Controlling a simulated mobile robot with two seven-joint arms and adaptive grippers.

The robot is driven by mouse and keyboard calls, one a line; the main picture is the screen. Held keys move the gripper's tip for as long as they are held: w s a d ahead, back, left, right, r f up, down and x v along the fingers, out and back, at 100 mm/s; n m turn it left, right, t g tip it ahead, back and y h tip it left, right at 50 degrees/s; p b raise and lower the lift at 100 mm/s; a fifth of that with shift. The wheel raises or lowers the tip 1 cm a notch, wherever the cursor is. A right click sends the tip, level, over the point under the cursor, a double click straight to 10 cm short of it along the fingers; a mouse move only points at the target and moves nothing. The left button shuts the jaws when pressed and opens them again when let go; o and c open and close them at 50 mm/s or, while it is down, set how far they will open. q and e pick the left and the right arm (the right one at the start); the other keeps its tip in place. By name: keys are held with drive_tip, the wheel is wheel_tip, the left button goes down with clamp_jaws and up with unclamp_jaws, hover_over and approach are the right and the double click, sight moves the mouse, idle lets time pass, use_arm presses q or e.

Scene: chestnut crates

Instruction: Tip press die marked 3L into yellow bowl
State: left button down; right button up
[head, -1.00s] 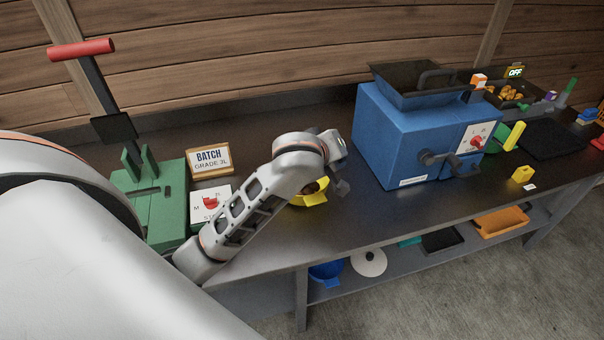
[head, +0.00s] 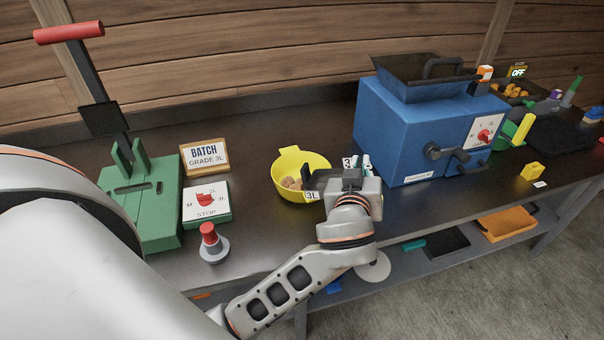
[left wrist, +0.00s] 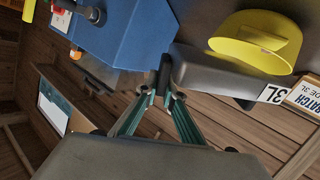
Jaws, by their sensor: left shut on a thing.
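The press die (head: 318,180) is a dark block with white 3L labels. My left gripper (head: 360,167) is shut on it, at the right side of the yellow bowl (head: 318,161). In the head view the die overlaps the bowl's right rim; I cannot tell whether they touch. Brown pieces (head: 291,183) lie in the bowl. In the left wrist view the fingers (left wrist: 163,92) grip the grey die (left wrist: 215,78), its 3L label towards the batch sign, with the yellow bowl (left wrist: 262,38) close by. The die's inside is hidden. My right gripper is not in view.
The green press (head: 140,205) with a red-handled lever, a BATCH GRADE 3L sign (head: 205,157), a dial box (head: 206,203) and a red-knobbed piece (head: 210,243) stand left. A blue machine (head: 400,135) stands right of the gripper. Bare bench lies between dial box and bowl.

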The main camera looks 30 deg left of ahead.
use_arm(q)
drive_tip(key=s+d+f+m+t+y+b, duration=0.1)
drive_tip(key=d+f+m+t+b, duration=0.1)
drive_tip(key=d+f+b, duration=0.2)
drive_tip(key=b, duration=0.3)
drive_tip(key=shift+s+d+m, duration=0.3)
drive_tip(key=shift+s, duration=0.1)
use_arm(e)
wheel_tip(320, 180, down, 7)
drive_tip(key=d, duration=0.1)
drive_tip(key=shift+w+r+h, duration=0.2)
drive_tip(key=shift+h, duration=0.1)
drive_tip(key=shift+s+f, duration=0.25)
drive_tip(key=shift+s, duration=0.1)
